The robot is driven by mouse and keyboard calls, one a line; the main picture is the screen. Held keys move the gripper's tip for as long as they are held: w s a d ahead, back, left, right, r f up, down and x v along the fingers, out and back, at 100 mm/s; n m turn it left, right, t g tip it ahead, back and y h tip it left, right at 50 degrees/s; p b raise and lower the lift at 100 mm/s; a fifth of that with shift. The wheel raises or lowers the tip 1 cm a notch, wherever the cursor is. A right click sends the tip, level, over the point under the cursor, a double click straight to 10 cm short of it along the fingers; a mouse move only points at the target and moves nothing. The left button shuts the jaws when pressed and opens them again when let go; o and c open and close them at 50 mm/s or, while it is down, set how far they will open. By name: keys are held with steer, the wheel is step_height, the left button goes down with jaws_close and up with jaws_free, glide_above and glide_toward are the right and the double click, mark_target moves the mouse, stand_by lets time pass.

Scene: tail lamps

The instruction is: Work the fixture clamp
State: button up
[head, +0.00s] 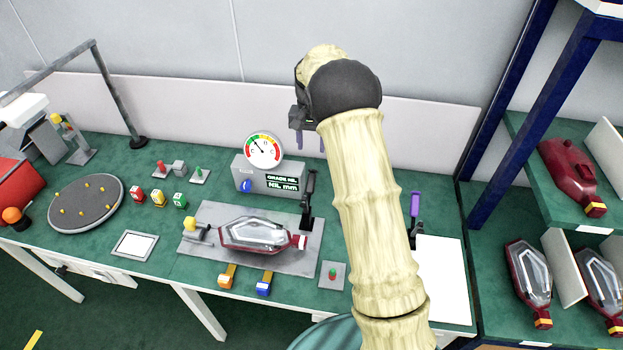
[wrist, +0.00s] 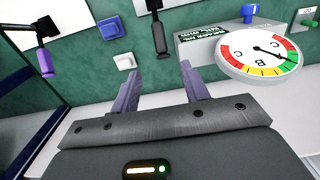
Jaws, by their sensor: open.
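The fixture plate (head: 215,262) lies on the green bench and holds a red-and-clear tail lamp (head: 255,236). A clamp with an upright black handle (head: 308,190) stands at the plate's right rear; a black handle also shows in the wrist view (wrist: 160,40), ahead of the fingers. A yellow-knobbed piece (head: 190,224) sits at the plate's left end. Another clamp-like lever with a purple handle (head: 414,205) stands farther right, also in the wrist view (wrist: 47,62). My gripper (head: 310,146) is open and empty, above and behind the black handle; its purple fingers show in the wrist view (wrist: 160,72).
A gauge box (head: 270,178) with a round dial (head: 263,150) stands behind the plate, left of the black handle. My arm hides part of the bench. A turntable (head: 87,203) is at left. Shelves with lamps (head: 568,170) stand at right.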

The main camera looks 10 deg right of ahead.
mark_target(311, 179)
step_height(311, 179, down, 15)
steer(key=p, duration=0.2)
steer(key=shift+p, duration=0.3)
jaws_close()
